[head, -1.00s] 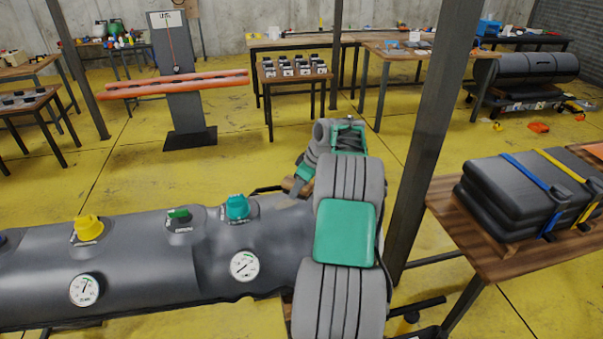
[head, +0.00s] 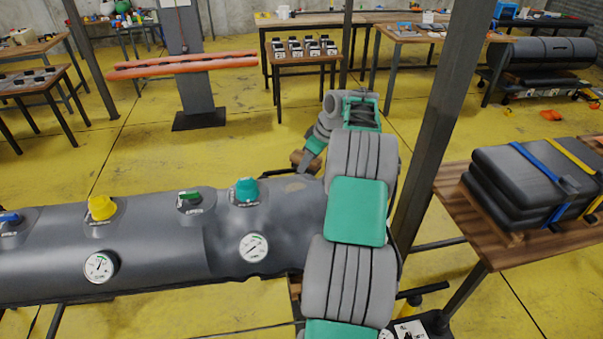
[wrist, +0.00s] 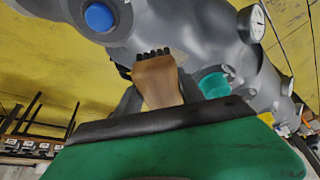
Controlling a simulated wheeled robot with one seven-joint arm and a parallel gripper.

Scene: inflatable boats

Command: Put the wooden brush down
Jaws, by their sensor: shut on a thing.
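My gripper (head: 309,165) is shut on the wooden brush (head: 303,160) at the far side of the grey inflatable tube (head: 150,250). In the wrist view, the brush (wrist: 158,82) is a tan wooden block between the dark fingers, with short dark bristles at its far end. The bristles face the grey tube; I cannot tell whether they touch it. A pale brownish patch (head: 295,186) marks the tube just below the brush in the head view. My arm hides the tube's right end.
The tube carries coloured valve caps (head: 102,207) and gauges (head: 254,248). A dark post (head: 432,130) stands close right of my arm. A wooden table (head: 470,225) holds strapped black boat packs (head: 525,178). A small table (head: 305,57) with several gauge boxes stands behind; yellow floor (head: 230,150) lies between.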

